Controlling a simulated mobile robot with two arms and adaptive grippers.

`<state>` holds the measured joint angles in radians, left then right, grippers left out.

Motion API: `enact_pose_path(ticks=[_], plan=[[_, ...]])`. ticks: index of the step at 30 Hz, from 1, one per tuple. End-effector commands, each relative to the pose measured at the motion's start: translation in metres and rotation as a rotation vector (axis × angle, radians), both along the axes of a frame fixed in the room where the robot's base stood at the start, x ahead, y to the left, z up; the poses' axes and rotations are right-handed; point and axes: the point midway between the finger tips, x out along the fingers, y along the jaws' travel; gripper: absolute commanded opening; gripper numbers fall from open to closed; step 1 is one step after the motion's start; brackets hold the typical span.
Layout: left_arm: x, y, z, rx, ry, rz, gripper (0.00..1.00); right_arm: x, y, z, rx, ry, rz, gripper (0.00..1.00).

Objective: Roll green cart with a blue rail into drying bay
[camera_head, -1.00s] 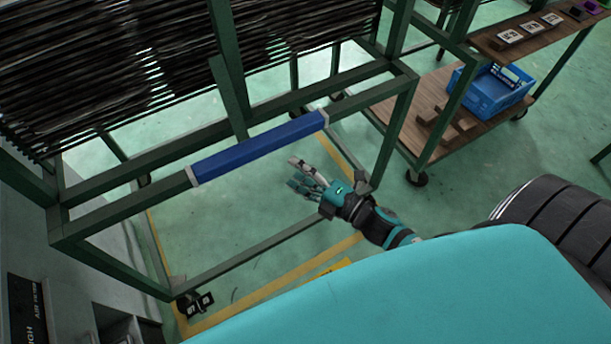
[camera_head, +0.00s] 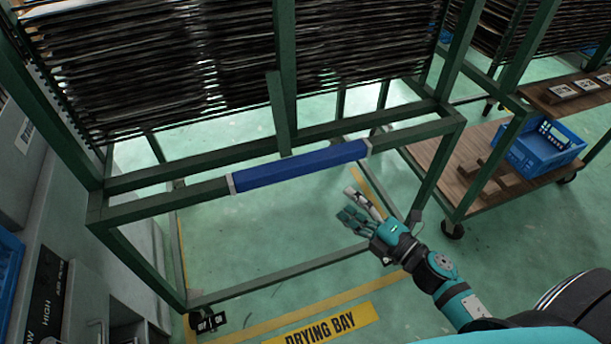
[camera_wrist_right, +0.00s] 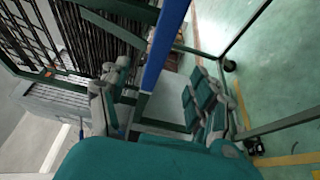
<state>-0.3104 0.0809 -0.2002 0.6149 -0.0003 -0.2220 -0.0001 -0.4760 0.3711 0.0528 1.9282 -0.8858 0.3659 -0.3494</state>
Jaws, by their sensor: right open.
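The green cart (camera_head: 110,212) stands over the yellow floor lines, with stacked dark tray panels (camera_head: 190,75) on its rack. Its blue rail (camera_head: 300,166) runs across the near side. My right gripper (camera_head: 362,212) is open and empty, below and in front of the rail's right end, apart from it. In the right wrist view the blue rail (camera_wrist_right: 165,45) runs down between the open fingers (camera_wrist_right: 160,105), beyond them. A yellow floor sign reading "DRYING BAY" (camera_head: 325,328) lies in front of the cart. My left gripper is not in view.
A wooden-shelved cart (camera_head: 465,175) with a blue crate (camera_head: 543,148) stands close on the right. Grey cabinets (camera_head: 60,240) line the left side. Green floor is open at the front right.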

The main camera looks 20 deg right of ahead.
Motion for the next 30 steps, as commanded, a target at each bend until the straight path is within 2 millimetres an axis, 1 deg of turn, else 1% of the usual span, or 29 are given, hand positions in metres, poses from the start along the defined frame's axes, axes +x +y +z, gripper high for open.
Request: enact_pose_path(ticks=[2,4,9,11,14,18,24,30], plan=[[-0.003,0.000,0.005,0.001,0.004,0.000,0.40,0.013,0.005,0.004,0.001,-0.004,0.001,0.62],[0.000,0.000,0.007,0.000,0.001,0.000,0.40,0.026,0.011,0.005,0.000,-0.004,0.001,0.62],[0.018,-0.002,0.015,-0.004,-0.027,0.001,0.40,0.060,0.027,0.005,0.002,-0.004,0.000,0.62],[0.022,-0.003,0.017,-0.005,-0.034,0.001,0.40,0.072,0.033,0.005,0.000,-0.004,0.001,0.62],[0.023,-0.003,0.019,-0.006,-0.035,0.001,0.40,0.092,0.042,0.005,0.002,-0.004,0.000,0.62],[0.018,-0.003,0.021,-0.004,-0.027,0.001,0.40,0.118,0.053,0.004,0.001,-0.003,0.000,0.62],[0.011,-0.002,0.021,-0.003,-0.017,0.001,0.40,0.141,0.064,0.002,0.000,-0.001,0.000,0.62],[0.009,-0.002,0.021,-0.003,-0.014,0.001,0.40,0.148,0.068,0.002,0.000,0.000,0.000,0.62]])
